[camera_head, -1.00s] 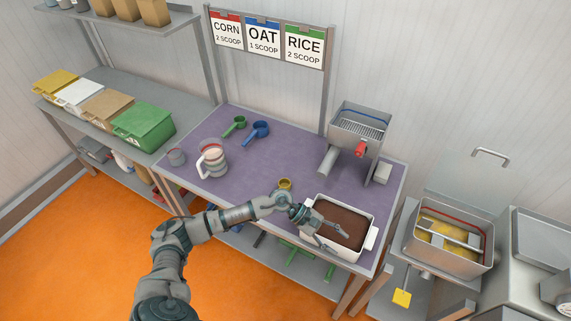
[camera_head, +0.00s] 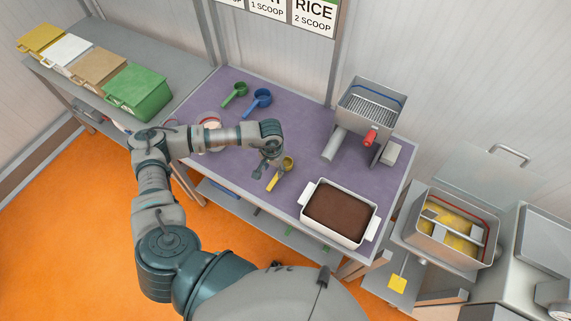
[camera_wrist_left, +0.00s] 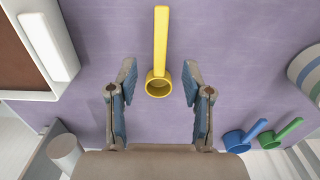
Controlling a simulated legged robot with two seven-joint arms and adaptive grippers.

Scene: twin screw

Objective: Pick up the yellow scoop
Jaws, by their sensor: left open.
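The yellow scoop (camera_head: 281,173) lies on the purple tabletop, left of the white tray, with its handle toward the table's front edge. In the left wrist view the yellow scoop (camera_wrist_left: 159,84) has its round cup level with the fingertips, and its handle runs up the picture. My left gripper (camera_head: 266,167) is above the table beside the scoop, pointing down. In the wrist view the fingers of the left gripper (camera_wrist_left: 160,78) are spread wide, one on each side of the cup, with clear gaps. My right gripper is not in view.
A white tray (camera_head: 311,225) of brown material sits to the right. A blue scoop (camera_head: 259,101) and a green scoop (camera_head: 236,94) lie behind. A striped jug (camera_head: 210,123) is partly hidden by my arm. A metal hopper machine (camera_head: 370,110) stands at the back right.

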